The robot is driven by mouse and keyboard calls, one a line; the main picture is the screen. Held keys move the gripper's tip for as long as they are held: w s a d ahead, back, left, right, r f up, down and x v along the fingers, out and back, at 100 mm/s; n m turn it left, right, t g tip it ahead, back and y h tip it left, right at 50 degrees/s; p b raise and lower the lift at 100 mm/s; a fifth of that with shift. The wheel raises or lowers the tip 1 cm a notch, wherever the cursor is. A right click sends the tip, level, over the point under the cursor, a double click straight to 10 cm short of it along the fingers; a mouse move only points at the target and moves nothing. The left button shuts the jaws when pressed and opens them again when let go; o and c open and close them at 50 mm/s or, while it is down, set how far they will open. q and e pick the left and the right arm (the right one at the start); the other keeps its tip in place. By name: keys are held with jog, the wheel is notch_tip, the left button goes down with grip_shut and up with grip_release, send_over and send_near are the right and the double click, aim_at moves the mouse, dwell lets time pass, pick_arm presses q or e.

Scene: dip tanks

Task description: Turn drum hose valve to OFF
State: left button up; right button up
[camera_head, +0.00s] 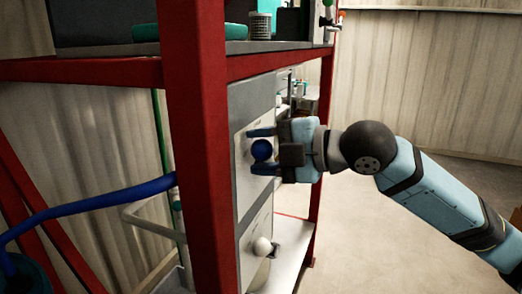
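A round blue knob (261,150) sits on the light face of a grey cabinet panel (240,190), behind the red frame. My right gripper (263,150) reaches in from the right, with one finger above the blue knob and one below it. The fingers are apart, and small gaps seem to show between them and the knob. A thick blue hose (90,203) runs from a dark blue drum (28,275) at the lower left to behind the red post. I cannot tell which part is the hose valve, and no ON or OFF marking is readable. My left gripper is not in view.
A red post (205,200) stands close in front, left of the panel, and a red beam (90,70) crosses above. A white knob (262,246) sits lower on the panel. A shelf above holds a grey cylinder (260,25). The floor (375,225) at right is open.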

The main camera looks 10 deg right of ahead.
jog(key=shift+o, duration=1.1)
jog(key=shift+w+d+f, duration=0.1)
jog(key=shift+s, duration=0.2)
jog(key=b+v, duration=0.1)
jog(key=v, duration=1.2)
jog(key=shift+d+b, duration=0.3)
jog(key=shift+d, duration=0.05)
